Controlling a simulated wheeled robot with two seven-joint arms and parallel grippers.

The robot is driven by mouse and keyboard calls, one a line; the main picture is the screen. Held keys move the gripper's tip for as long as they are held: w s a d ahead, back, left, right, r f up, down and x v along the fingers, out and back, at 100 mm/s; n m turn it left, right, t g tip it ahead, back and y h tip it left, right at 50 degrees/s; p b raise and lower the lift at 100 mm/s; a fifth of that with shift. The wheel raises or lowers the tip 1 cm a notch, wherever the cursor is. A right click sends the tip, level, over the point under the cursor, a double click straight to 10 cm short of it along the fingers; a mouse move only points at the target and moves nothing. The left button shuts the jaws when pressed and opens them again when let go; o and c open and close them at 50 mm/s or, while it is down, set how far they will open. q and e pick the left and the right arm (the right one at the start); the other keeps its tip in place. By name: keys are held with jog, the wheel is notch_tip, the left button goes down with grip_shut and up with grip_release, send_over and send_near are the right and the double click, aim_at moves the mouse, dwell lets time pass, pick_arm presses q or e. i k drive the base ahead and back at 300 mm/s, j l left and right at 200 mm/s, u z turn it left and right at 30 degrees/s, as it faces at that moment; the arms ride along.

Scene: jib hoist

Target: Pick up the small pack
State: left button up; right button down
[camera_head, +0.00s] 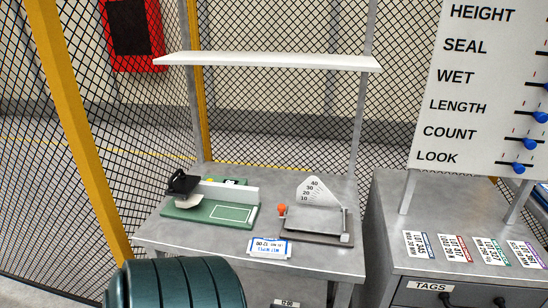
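I cannot pick out a small pack for sure. A small dark item with green and yellow on it (232,182) shows partly behind the white upright strip of a green-based device (185,213) on the grey bench; the strip hides its lower part, and it is too small to identify. Neither of my grippers is in view.
A scale with a fan dial (315,189) and a white tag (270,248) are on the bench (170,235). A white shelf (265,62) hangs above. A dark green ribbed drum-like thing (175,285) stands in front. A cabinet with several tags (390,262) is right.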

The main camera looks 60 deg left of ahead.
aim_at(258, 248)
jog(key=u, duration=2.05)
